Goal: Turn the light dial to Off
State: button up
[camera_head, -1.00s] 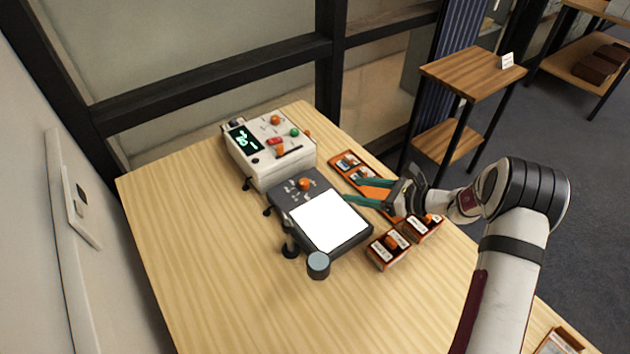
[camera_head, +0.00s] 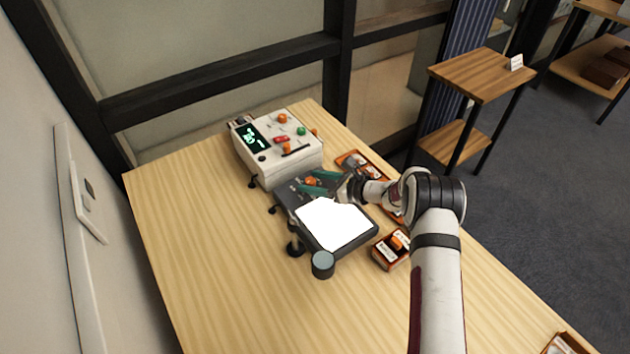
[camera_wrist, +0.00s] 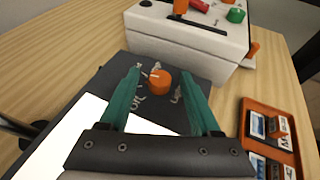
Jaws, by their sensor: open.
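The light dial is an orange round knob (camera_wrist: 160,81) on the dark panel of the light box, with white labels around it. It also shows in the head view (camera_head: 311,181), beside my fingers. In the wrist view its white pointer mark is toward the upper left; the label wording is too small to read surely. My gripper (camera_wrist: 166,88) is open, its two green fingers on either side of the dial. I cannot tell whether they touch it. In the head view my gripper (camera_head: 319,182) is over the panel. The white screen of the light box (camera_head: 330,222) is bright.
A white control box (camera_head: 280,150) with a green display and several knobs stands just behind the light box. An orange tray of slides (camera_wrist: 272,135) lies to the right. The table's left side is clear.

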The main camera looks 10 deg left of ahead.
grip_shut()
